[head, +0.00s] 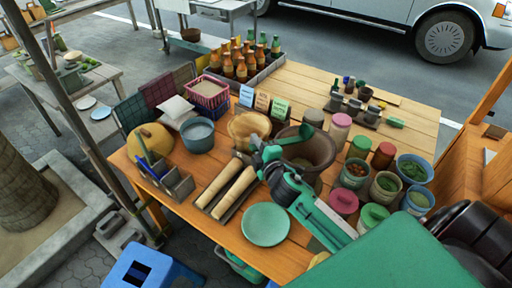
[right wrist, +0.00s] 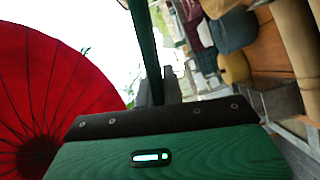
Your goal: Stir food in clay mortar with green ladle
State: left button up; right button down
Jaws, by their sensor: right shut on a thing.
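The clay mortar (head: 321,152) is a wide brown bowl near the middle of the wooden table in the head view. My right gripper (head: 266,156) is at its left rim, with my arm crossing in front of it. The gripper is shut on the green ladle (head: 295,135), whose dark green handle crosses above the mortar toward a rounded head near the far rim. In the right wrist view the ladle (right wrist: 144,35) shows as a green bar rising from the dark fingers (right wrist: 158,92). The mortar's contents are mostly hidden. My left gripper is not in view.
A wooden bowl (head: 249,128) and a blue-grey pot (head: 198,134) stand left of the mortar. Rolling pins (head: 233,190) and a green plate (head: 266,224) lie in front. Several jars and food bowls (head: 387,186) crowd the right side. Bottles (head: 240,65) stand behind.

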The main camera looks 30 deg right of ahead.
jog(key=d+r+m+p, duration=1.2)
jog(key=r+m+p, duration=0.1)
jog(key=r, duration=0.2)
jog(key=shift+s+d+r+m+p, duration=0.25)
jog(key=shift+s+r+m+p, duration=0.05)
jog(key=shift+r, duration=0.05)
